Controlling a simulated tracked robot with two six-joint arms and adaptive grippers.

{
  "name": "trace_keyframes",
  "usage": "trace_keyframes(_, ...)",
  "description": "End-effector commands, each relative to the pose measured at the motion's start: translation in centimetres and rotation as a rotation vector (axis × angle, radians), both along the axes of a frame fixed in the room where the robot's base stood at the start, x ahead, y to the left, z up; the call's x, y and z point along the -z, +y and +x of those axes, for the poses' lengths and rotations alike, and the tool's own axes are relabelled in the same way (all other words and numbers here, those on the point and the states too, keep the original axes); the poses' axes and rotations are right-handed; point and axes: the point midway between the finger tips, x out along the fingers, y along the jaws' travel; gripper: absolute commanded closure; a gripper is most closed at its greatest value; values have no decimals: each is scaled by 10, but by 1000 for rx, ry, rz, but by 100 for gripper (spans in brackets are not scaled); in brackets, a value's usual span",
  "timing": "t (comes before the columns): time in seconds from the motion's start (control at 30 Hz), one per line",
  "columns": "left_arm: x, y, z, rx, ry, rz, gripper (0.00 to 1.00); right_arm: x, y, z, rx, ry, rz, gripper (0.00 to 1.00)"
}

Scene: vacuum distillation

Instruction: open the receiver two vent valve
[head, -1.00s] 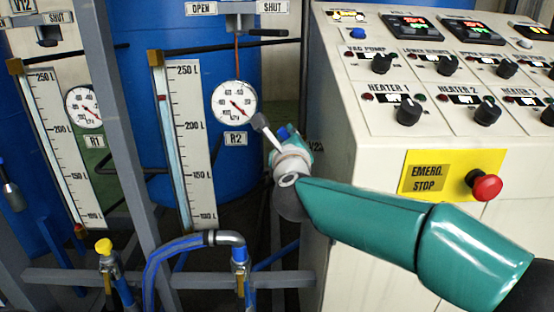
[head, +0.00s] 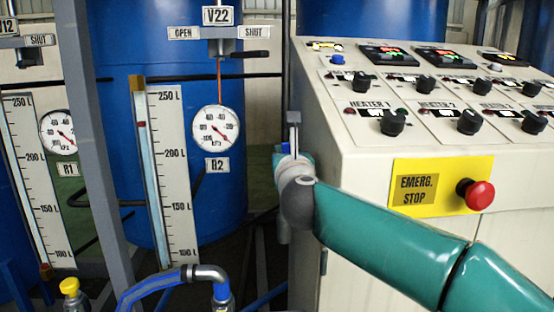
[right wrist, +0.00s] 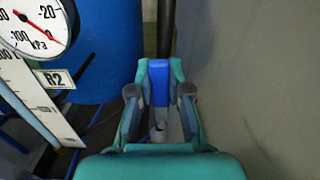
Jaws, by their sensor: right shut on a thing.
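My right gripper (head: 292,152) is beside the left edge of the control cabinet, seen mostly from behind. In the right wrist view its two fingers (right wrist: 160,78) are closed around a blue handle (right wrist: 160,88), with a grey stem below it. In the head view a grey upright bar (head: 293,126) stands above the gripper; I cannot tell how it joins the handle. Receiver two's gauge, labelled R2 (head: 217,165), is to the left. The V22 label (head: 218,16) is above OPEN and SHUT plates, with a black lever (head: 250,54) on the SHUT side. My left gripper is out of view.
The control cabinet (head: 345,240) fills the right, with knobs and a red emergency stop button (head: 475,195) above my right forearm. Blue tanks (head: 115,60), level scales and a grey frame post (head: 95,120) stand at left. A blue hose (head: 150,287) is at bottom.

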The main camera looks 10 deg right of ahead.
Motion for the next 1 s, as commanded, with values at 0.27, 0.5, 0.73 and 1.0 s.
trace_keyframes(0.27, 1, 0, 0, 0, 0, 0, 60, 9, 2, 2, -3, 16, 6, 100)
trace_keyframes(0.5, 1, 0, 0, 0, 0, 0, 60, 8, 2, 1, -2, 13, 5, 61)
trace_keyframes(0.73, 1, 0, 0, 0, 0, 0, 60, 4, 1, 1, 0, 8, 4, 56)
trace_keyframes(1.0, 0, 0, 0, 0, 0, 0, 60, 2, 1, -9, -1, 5, 3, 56)
